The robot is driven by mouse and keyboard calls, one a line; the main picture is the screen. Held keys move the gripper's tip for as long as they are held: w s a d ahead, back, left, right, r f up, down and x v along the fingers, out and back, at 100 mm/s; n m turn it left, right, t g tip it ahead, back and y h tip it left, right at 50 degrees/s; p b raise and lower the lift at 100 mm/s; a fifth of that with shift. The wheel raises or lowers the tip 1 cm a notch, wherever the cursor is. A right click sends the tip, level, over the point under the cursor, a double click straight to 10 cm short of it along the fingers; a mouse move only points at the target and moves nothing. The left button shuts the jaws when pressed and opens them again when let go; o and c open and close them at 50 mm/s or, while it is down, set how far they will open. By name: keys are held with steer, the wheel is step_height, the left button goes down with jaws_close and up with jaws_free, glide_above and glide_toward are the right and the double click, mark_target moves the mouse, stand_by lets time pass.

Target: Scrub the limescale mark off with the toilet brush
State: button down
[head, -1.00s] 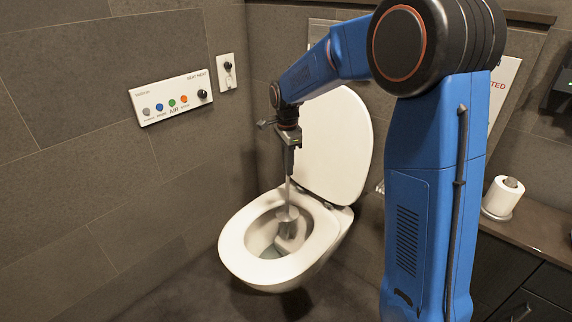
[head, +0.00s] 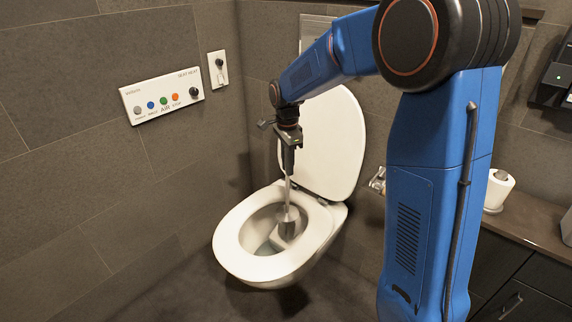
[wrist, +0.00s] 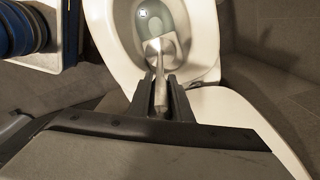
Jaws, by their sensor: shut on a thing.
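The toilet (head: 232,243) stands against the wall with its lid (head: 325,140) up. My gripper (head: 287,165) is above the bowl, shut on the handle of the toilet brush (head: 288,219). The brush points down and its head is inside the bowl. In the wrist view the brush handle (wrist: 160,75) runs from between the fingers of my gripper (wrist: 163,100) down into the bowl (wrist: 208,40). I cannot make out the limescale mark for certain. I cannot tell whether the brush head touches the bowl surface.
A control panel with coloured buttons (head: 161,96) and a small wall fitting (head: 218,69) are on the left wall. A paper roll (head: 497,190) stands on the dark counter (head: 535,228) at the right. The floor left of the toilet is clear.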

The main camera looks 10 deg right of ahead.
steer(key=shift+s+d+f, duration=0.1)
steer(key=shift+s+d, duration=0.35)
steer(key=shift+s, duration=0.2)
steer(key=shift+s+d, duration=0.55)
steer(key=shift+s, duration=0.2)
steer(key=shift+r, duration=2.5)
step_height(320, 180, up, 8)
